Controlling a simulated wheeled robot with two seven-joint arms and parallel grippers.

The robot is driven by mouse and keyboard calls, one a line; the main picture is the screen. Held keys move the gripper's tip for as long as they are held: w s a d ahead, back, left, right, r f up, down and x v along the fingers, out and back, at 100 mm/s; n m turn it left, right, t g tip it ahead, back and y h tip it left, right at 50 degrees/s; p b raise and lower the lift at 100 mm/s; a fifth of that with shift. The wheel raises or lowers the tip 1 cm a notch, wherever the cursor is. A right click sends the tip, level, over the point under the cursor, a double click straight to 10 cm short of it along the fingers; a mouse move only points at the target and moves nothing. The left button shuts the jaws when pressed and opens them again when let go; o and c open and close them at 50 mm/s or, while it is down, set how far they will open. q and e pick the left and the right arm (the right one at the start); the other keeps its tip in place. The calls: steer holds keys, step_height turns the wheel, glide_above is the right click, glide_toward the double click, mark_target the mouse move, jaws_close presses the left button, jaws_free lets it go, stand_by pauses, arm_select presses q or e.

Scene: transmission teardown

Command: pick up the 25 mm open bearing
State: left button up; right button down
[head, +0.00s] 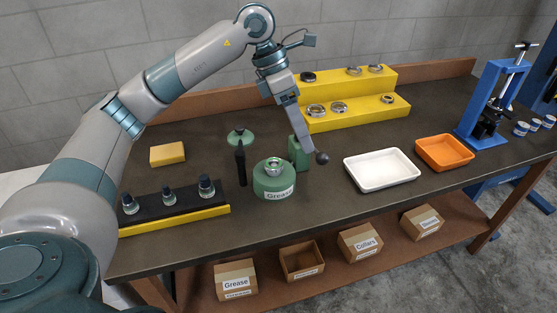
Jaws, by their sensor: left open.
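Several ring-shaped bearings sit on the yellow two-step stand (360,119). On the lower step are a left bearing (316,110), a middle bearing (338,107) and a right bearing (387,99). On the upper step are a dark ring (307,76) and two shiny rings, one (353,70) beside the other (375,68). I cannot tell which is the 25 mm open bearing. My left gripper (304,140) is open and points down in front of the stand's left end, beside the green grease pot (272,184). It appears empty. My right gripper is out of view.
A metal ring (273,165) shows on top of the pot. A white tray (382,180) and an orange tray (444,165) lie to the right, before a blue press (480,137).

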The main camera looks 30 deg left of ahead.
arm_select(q)
steer(key=a+r+n+y, duration=0.1)
steer(key=a+r+y, duration=0.2)
steer(key=a, duration=0.7)
steer(key=shift+w+a+r+y, duration=0.25)
steer(key=shift+w+y, duration=0.15)
steer(key=shift+w, duration=0.05)
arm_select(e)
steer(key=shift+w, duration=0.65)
arm_select(q)
steer(key=shift+f, duration=0.15)
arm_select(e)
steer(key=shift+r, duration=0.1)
